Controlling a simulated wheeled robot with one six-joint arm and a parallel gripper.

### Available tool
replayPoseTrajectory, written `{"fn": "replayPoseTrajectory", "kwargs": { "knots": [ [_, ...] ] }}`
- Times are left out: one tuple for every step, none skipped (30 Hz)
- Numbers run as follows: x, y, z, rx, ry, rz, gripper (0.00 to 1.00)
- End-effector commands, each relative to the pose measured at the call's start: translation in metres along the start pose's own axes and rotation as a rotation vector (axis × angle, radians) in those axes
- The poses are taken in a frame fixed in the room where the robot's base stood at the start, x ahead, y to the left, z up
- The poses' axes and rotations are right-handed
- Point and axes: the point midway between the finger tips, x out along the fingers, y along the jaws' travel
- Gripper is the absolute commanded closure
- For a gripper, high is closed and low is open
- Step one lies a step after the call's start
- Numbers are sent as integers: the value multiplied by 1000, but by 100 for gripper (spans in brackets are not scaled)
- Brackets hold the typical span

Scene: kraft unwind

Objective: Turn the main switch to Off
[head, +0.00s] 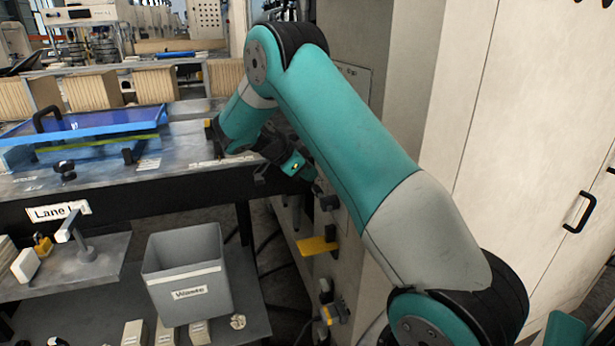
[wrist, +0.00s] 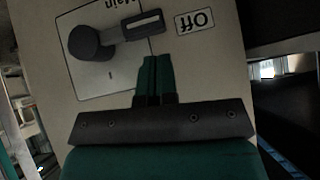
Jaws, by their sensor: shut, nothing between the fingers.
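In the wrist view, which shows the panel upside down, the main switch has a round black knob (wrist: 88,42) on a pale plate (wrist: 112,82) marked "Main". Its dark lever (wrist: 140,26) extends right from the knob, its tip close to the "Off" label (wrist: 195,20). A short "I" mark sits lower on the plate. My gripper (wrist: 154,62) is shut and empty, its teal fingertips just below the lever in the picture. I cannot tell whether they touch it. In the head view my gripper (head: 296,166) is by the cabinet side; the switch cannot be made out there.
The grey cabinet side (head: 345,35) has a yellow lever (head: 318,245) and several small controls below my gripper. A bench (head: 190,150) with a blue tray (head: 85,122) is at left. A grey waste bin (head: 185,265) stands on the lower shelf. Pale cabinet doors (head: 545,110) are at right.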

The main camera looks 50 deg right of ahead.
Motion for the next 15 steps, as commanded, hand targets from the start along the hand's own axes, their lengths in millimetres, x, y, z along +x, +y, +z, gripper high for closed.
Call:
{"fn": "replayPoseTrajectory", "kwargs": {
  "knots": [
    [-13,-3,-14,3,-1,0,100],
    [-18,-4,-20,3,-1,1,100],
    [-24,-4,-11,2,-1,-3,100],
    [-31,-5,-9,2,-3,-5,100],
    [-38,-5,-9,3,-3,-5,100],
    [-48,-6,-10,3,-2,-4,100],
    [-55,-7,-10,1,-2,-5,100],
    [-62,-6,-10,2,-3,-3,100],
    [-71,-8,-10,3,-2,-3,100],
    [-77,-8,-10,2,-1,-3,100],
    [-82,-8,-10,1,-2,-2,100],
    [-89,-8,-10,3,-3,-2,100],
    [-94,-9,-11,1,-1,-1,100],
    [-98,-9,-11,2,-1,-1,100],
    [-101,-9,-11,1,0,1,100]
  ]
}}
